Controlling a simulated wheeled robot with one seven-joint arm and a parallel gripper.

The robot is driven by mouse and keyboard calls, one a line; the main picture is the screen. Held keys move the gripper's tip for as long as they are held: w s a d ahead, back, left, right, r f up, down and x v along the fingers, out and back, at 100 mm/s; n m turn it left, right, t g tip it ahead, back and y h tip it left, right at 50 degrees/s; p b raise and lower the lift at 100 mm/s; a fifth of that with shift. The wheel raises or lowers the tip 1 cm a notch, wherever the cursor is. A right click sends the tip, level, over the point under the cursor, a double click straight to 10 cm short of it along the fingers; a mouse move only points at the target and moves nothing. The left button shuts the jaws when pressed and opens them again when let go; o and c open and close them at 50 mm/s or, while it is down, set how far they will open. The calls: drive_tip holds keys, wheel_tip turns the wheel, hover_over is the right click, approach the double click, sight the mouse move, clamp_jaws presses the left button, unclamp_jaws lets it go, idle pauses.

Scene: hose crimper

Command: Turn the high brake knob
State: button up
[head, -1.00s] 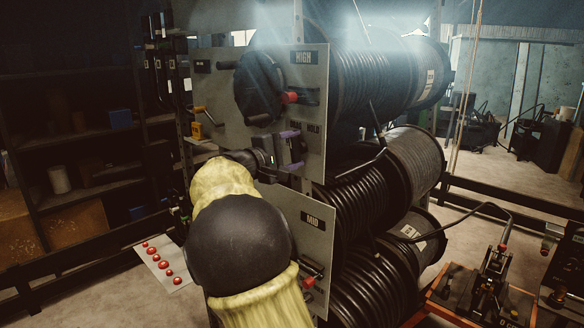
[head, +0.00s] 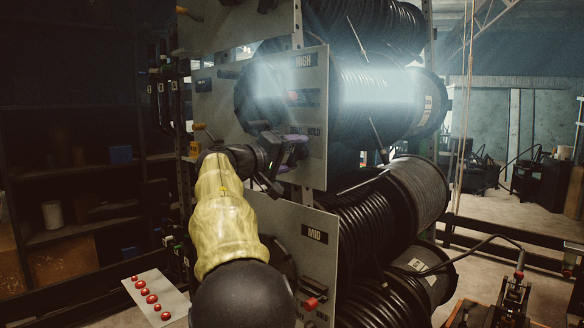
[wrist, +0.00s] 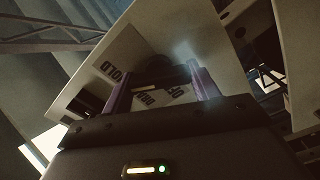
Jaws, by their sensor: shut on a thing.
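The HIGH panel (head: 222,108) is a pale plate in front of the upper black hose reel. My gripper (head: 297,151) is at its lower right part, beside the printed HOLD label. In the wrist view my two purple fingers (wrist: 163,84) are closed around a dark knob (wrist: 158,76). HOLD, DRAG and OFF labels are printed around this knob. The knob is hidden behind the gripper in the head view. I cannot tell which label it points to.
A white plate with several red buttons (head: 152,299) is at lower left. Hose reels (head: 420,195) fill the right side.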

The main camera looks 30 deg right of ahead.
drive_tip(key=shift+f+m, duration=0.25)
drive_tip(key=shift+m, duration=0.15)
drive_tip(key=o, duration=0.7)
drive_tip(key=shift+o, duration=1.4)
drive_tip(key=shift+r, duration=0.15)
drive_tip(key=shift+s+a, duration=0.1)
drive_tip(key=b+v, duration=0.4)
drive_tip(key=v, duration=1.3)
